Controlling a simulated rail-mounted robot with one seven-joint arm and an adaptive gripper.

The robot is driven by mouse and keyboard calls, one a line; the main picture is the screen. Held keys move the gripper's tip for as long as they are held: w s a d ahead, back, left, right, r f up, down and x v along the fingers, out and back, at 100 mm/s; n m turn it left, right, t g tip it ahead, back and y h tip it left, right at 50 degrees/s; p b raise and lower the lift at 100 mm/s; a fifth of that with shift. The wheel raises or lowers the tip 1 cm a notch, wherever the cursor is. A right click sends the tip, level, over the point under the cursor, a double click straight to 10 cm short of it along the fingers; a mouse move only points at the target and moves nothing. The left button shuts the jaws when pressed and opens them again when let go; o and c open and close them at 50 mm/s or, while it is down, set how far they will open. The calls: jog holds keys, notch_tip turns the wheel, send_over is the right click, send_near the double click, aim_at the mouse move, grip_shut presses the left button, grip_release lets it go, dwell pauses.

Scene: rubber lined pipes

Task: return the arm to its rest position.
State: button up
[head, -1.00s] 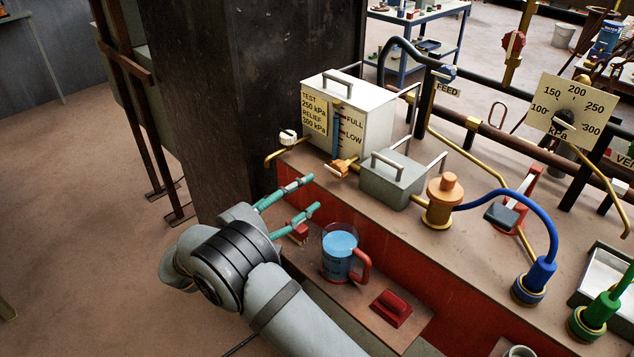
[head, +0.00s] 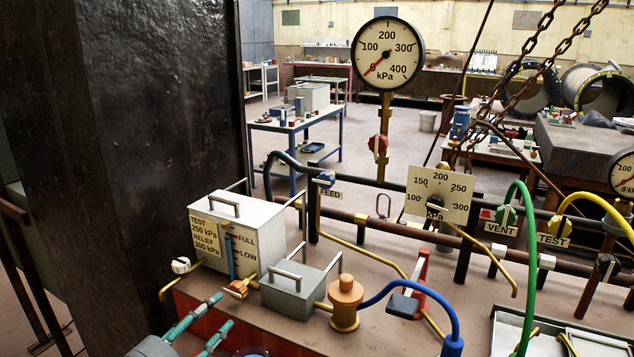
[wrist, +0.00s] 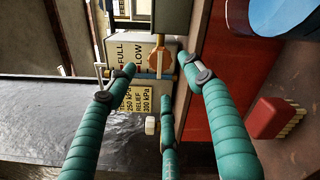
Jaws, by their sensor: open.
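My gripper (head: 224,310) is at the lower left of the head view, with its teal fingers apart and nothing between them. It is in front of the white test tank (head: 237,236), near its orange tap (head: 238,287). In the wrist view my gripper (wrist: 160,76) shows three spread fingers, with the tank's label face (wrist: 135,55) beyond them. Most of my arm is below the head view's edge, so its full pose is hidden.
A grey box (head: 298,290), an orange-brown fitting (head: 345,302) and a blue hose (head: 420,287) stand right of the tank. A dark column (head: 150,130) rises at left.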

aim_at(234, 293)
jog(key=x, duration=0.6)
jog(key=shift+w+d, duration=0.1)
jog(key=shift+w, duration=0.1)
jog(key=shift+w+f, duration=0.1)
jog(key=shift+m, duration=0.3)
